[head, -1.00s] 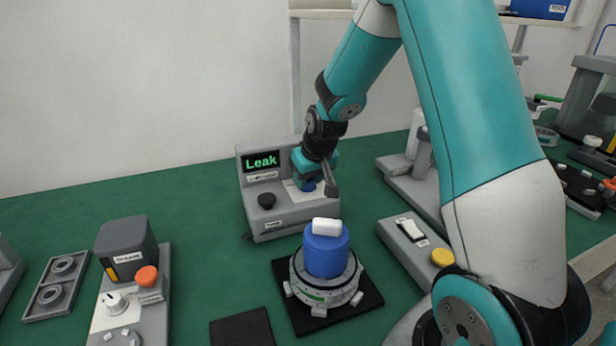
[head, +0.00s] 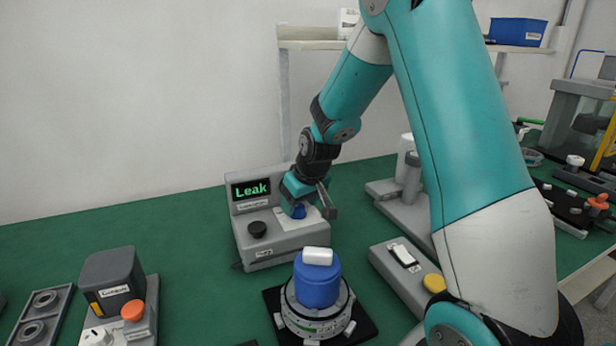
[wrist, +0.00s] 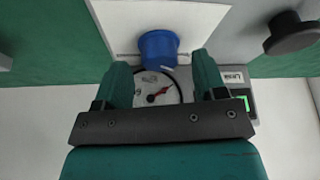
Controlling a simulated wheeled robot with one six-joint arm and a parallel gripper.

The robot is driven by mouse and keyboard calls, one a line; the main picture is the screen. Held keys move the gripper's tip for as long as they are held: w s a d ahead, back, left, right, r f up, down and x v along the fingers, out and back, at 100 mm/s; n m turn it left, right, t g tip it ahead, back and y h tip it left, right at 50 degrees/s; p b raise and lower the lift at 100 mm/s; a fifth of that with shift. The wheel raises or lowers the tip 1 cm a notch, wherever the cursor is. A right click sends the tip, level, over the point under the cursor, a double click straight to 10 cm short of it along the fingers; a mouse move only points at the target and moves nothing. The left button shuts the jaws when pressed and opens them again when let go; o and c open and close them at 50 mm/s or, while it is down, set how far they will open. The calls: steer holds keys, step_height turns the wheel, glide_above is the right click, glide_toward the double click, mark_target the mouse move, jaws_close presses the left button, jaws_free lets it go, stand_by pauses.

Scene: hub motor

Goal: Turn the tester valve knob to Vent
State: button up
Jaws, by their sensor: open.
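The tester (head: 275,243) is a grey box on the green bench with a lit screen reading "Leak" (head: 251,189). A blue valve knob (head: 298,211) sits on its white panel, and a black knob (head: 257,229) is to its left.
A blue cylinder with a white top (head: 318,283) stands in a grey ring fixture on a black mat in front of the tester. A grey box with a white switch and yellow button (head: 405,262) is to the right. A dark-topped unit with an orange knob (head: 120,285) is at left.

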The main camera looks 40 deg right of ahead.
steer(key=v, duration=1.6)
steer(key=shift+p, duration=0.3)
steer(key=shift+s+a, duration=0.1)
steer(key=shift+s, duration=0.05)
